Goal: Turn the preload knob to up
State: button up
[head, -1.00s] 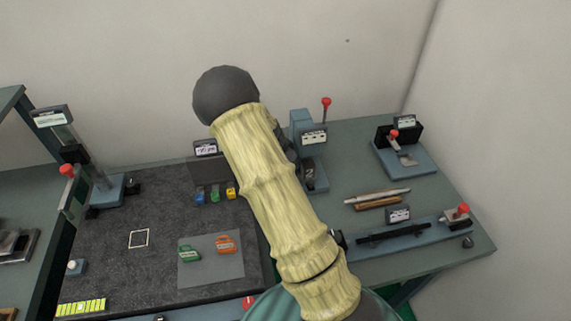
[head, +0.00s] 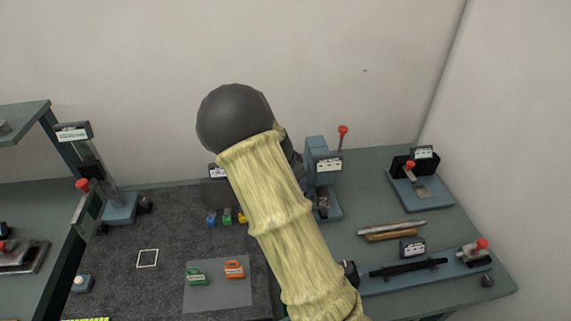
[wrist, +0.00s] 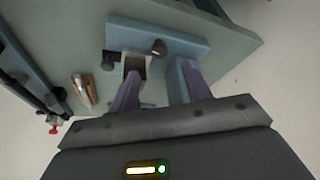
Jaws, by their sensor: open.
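A blue station with an upright column (head: 317,155) stands at the back of the bench in the head view, partly behind my arm. What looks like the same station (wrist: 185,42) fills the upper middle of the wrist view.
A red-tipped lever (head: 342,131) rises beside the column. Rods (head: 391,230) and a long blue slide fixture (head: 430,270) lie to the right. Another blue fixture (head: 422,193) stands at the back right. A dark mat (head: 130,285) with small coloured parts lies left. The walls are close behind and right.

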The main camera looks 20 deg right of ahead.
jog(key=v, duration=1)
jog(key=shift+w+r+b, duration=0.2)
jog(key=shift+b, duration=0.2)
